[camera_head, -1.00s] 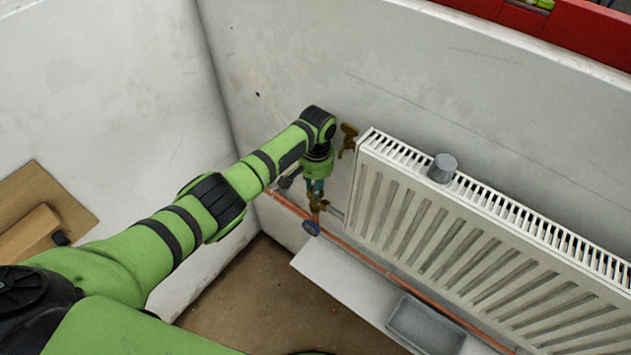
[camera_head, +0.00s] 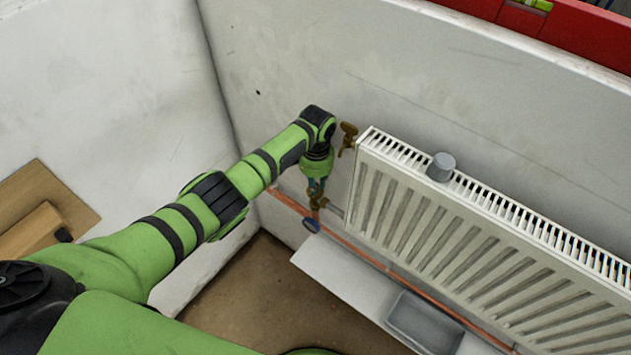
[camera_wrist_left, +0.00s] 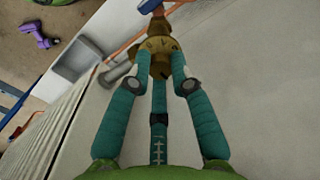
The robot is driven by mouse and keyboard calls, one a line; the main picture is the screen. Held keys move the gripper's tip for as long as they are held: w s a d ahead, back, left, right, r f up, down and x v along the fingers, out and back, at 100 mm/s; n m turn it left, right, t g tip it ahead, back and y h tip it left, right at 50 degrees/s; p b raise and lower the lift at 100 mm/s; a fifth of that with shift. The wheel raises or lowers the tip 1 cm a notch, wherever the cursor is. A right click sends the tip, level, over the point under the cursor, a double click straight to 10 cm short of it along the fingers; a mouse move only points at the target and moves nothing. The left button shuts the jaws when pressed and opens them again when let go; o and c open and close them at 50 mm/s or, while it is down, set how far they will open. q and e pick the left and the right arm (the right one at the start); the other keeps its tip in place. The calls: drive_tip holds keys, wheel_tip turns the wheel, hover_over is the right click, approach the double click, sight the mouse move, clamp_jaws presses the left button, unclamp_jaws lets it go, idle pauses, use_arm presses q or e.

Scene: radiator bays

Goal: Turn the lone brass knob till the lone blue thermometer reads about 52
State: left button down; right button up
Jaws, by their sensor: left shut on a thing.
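The brass knob (camera_wrist_left: 158,57) sits on the valve at the left end of the radiator. My left gripper (camera_wrist_left: 158,75) has its teal fingers closed around it, and the knob partly shows between the fingertips. In the head view the same left gripper (camera_head: 317,186) points down at the brass valve, just left of the radiator. The blue thermometer (camera_head: 311,225) is a small round dial on the pipework just below the valve. Its blue edge also shows at the top of the left wrist view (camera_wrist_left: 150,5). Its reading cannot be made out. My right gripper is out of view.
A white ribbed radiator (camera_head: 470,245) stands close on the right, with a grey cylinder (camera_head: 441,166) on top. A brass fitting (camera_head: 347,138) is at its upper left corner. Copper pipe (camera_head: 352,249) runs below, beside a grey tray (camera_head: 424,322). A purple tool (camera_wrist_left: 38,36) lies on the floor.

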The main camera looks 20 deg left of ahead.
use_arm(q)
drive_tip(key=shift+f, duration=0.1)
drive_tip(key=c, duration=1.1)
unclamp_jaws()
wheel_tip(320, 180, up, 12)
drive_tip(key=shift+s+d, duration=0.1)
drive_tip(key=shift+s, duration=0.05)
